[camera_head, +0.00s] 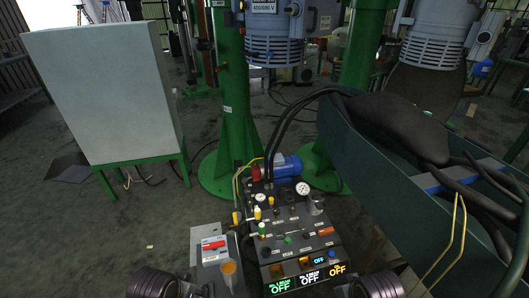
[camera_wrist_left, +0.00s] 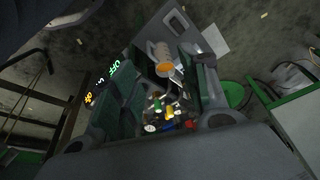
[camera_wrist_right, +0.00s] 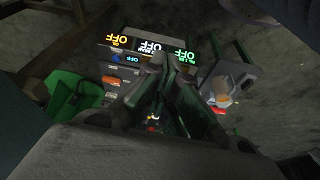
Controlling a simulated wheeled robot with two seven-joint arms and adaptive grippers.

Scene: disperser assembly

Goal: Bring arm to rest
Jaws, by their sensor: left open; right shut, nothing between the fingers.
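In the head view my two arms show only as dark ribbed parts at the bottom edge, left and right of the control panel (camera_head: 300,235); their fingers are not clear there. In the left wrist view my left gripper (camera_wrist_left: 158,85) is open, with its fingers apart and a grey box with an orange-capped cylinder (camera_wrist_left: 163,58) seen between and beyond them. In the right wrist view my right gripper (camera_wrist_right: 155,75) is shut, its fingertips together and empty in front of the panel with its lit OFF displays (camera_wrist_right: 150,47). Neither gripper visibly holds anything.
A large grey cabinet (camera_head: 105,90) on green legs is at the left. A dark green trough (camera_head: 400,170) with thick black hoses is at the right. Green columns (camera_head: 230,100) stand behind the panel.

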